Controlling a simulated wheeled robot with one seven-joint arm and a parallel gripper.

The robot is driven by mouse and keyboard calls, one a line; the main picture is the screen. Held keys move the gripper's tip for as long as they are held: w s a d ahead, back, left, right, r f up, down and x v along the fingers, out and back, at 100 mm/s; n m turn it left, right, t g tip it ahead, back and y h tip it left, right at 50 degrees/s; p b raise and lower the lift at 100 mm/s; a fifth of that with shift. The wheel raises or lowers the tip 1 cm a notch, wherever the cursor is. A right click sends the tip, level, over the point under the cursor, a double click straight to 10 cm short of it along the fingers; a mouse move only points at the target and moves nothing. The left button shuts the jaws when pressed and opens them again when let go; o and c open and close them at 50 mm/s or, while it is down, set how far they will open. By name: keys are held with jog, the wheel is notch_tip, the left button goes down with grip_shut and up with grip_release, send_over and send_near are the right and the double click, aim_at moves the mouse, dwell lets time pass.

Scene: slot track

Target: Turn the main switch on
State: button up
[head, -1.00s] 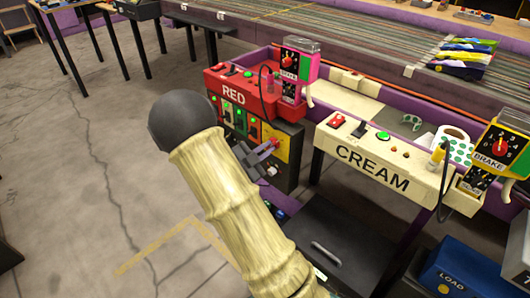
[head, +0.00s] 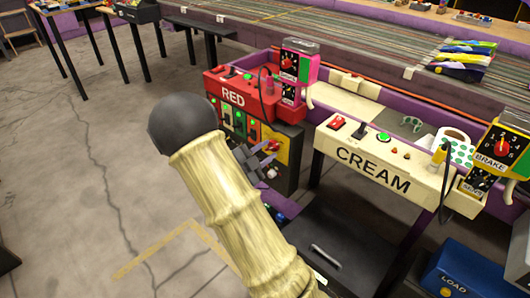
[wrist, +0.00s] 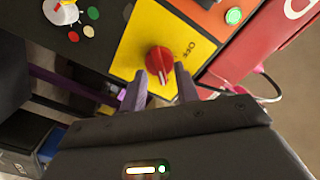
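The main switch is a red rotary knob (wrist: 160,60) on a yellow plate (wrist: 135,45) marked OFF in the wrist view. A pale line on the knob points toward my gripper. My gripper (wrist: 161,76) is open, one purple finger on each side of the knob's near edge. Gaps show between fingers and knob; I cannot tell how deep the fingers reach. In the head view my gripper (head: 262,157) is at the front of the dark panel below the red control box (head: 233,97), and it partly hides the yellow plate (head: 274,140).
A green button (wrist: 234,16) on an orange plate and a white knob (wrist: 62,11) are close to the switch. The cream console (head: 372,167) stands to the right in the head view.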

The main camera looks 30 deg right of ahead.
jog(key=p+v, duration=0.5)
jog(key=v, duration=1.2)
jog(key=shift+a, duration=0.2)
jog(key=shift+s, duration=0.1)
